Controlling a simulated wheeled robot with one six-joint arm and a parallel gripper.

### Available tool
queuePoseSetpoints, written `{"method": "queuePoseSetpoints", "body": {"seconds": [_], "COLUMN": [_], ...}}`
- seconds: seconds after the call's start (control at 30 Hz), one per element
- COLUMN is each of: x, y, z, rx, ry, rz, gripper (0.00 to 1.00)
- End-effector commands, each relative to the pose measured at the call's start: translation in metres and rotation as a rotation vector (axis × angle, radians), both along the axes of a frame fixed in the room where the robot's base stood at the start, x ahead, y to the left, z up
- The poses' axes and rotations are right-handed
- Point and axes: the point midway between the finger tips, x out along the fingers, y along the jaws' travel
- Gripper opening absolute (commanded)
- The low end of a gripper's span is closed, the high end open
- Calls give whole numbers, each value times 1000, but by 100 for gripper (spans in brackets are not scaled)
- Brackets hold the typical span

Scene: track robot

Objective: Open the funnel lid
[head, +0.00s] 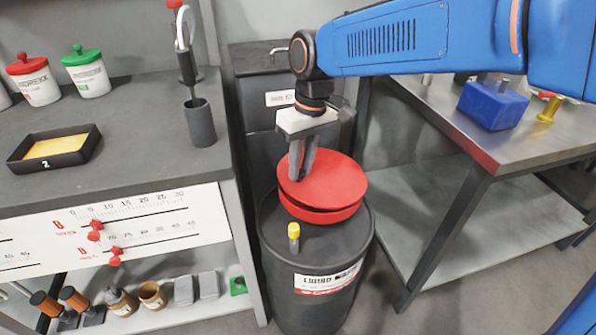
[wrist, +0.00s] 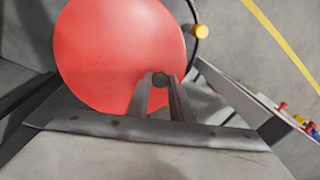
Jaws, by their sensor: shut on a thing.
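The funnel is red and sits on top of a dark drum (head: 325,245) labelled "LIQUID". Its round red lid (head: 335,182) lies over the red funnel bowl (head: 325,215), tilted, with a gap showing at the front. My gripper (head: 300,176) points down at the lid's left part. In the wrist view, my gripper (wrist: 160,82) has its fingers close together around a small dark knob (wrist: 161,79) on the red lid (wrist: 120,50). The fingers hide most of the knob.
A yellow-capped piece (head: 293,232) stands on the drum top in front of the funnel. A left bench (head: 130,130) holds jars, a tray and a grey cup. A metal table (head: 490,130) with a blue block (head: 492,103) stands to the right. A dark cabinet (head: 262,75) stands behind.

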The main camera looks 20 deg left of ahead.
Motion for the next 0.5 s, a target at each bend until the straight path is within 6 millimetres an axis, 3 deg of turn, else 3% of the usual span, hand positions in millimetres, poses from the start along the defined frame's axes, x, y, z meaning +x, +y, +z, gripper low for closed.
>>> {"method": "queuePoseSetpoints", "body": {"seconds": [0.5], "x": [25], "y": [-39], "z": [63], "rx": [330], "ry": [199], "rz": [-7], "gripper": [0]}}
